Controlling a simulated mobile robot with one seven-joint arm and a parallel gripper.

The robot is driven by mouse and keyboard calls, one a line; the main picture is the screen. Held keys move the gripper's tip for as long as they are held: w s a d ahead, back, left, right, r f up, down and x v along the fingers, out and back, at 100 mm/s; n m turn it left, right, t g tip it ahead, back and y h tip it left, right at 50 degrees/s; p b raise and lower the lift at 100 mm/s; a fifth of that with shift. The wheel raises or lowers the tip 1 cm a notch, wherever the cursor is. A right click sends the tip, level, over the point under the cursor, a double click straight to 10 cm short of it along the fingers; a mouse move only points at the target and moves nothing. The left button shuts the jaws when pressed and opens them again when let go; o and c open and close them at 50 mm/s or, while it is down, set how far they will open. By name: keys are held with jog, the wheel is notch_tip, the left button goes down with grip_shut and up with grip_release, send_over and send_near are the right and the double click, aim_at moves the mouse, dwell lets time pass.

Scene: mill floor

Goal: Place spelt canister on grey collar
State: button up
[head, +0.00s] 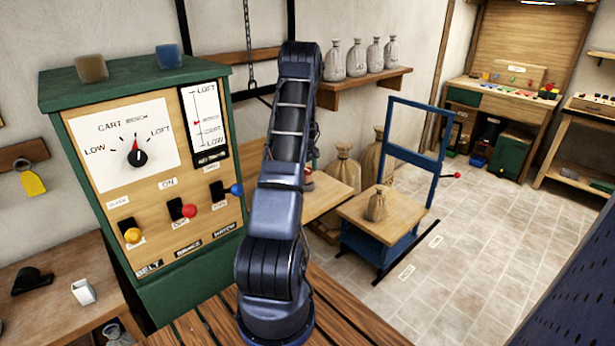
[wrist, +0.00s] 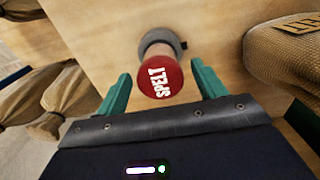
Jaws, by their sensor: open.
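The spelt canister (wrist: 158,80) has a red lid marked SPELT in white and a short tan body. In the wrist view it points its lid at the camera. The grey collar (wrist: 180,44) shows around the canister's far end on a pale wooden top, and the canister appears to stand in it. My gripper (wrist: 160,71) is open, with one green finger on each side of the canister and a visible gap on both sides. In the head view my arm hides most of this spot; only a small reddish part shows beside it.
A full sack (wrist: 288,55) stands close on the right in the wrist view, and tied sacks (wrist: 68,100) lie to the left. In the head view a blue cart (head: 380,243) carries a small sack, and a green control cabinet (head: 190,290) stands left of my arm.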

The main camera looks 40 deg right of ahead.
notch_tip(320, 180, up, 9)
jog(key=shift+f, duration=0.2)
dwell(0.6)
